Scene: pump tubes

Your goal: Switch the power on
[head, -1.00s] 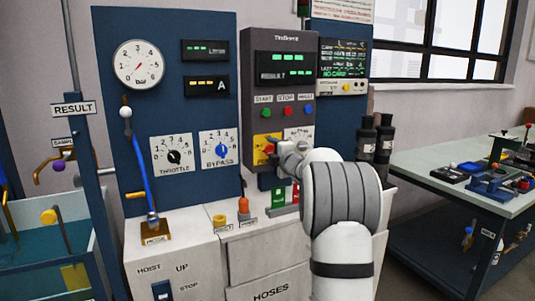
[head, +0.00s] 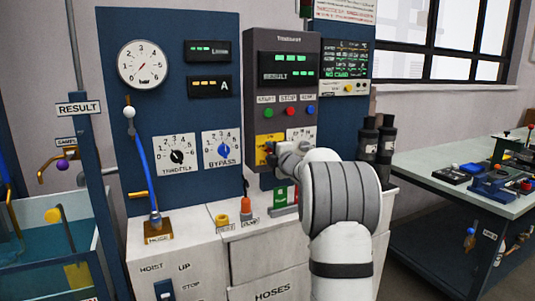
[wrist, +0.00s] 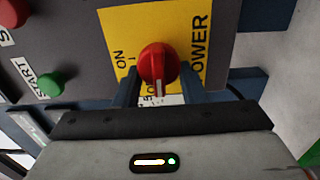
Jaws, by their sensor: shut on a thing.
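The red power knob (wrist: 158,65) sits on a yellow plate (wrist: 112,25) in the wrist view. The plate is marked ON and POWER, with another label partly hidden below the knob. The knob's white pointer line points down in this view, toward my gripper, not at the ON mark. My gripper (wrist: 157,88) has its two dark blue fingers on either side of the knob and is shut on it. In the head view my gripper (head: 274,152) reaches the yellow plate (head: 262,139) on the grey panel and hides most of the knob.
Green (head: 268,113), red (head: 289,112) and blue (head: 309,111) buttons sit just above the yellow plate. Black cylinders (head: 367,145) stand right of my arm. A bench (head: 430,165) is at far right.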

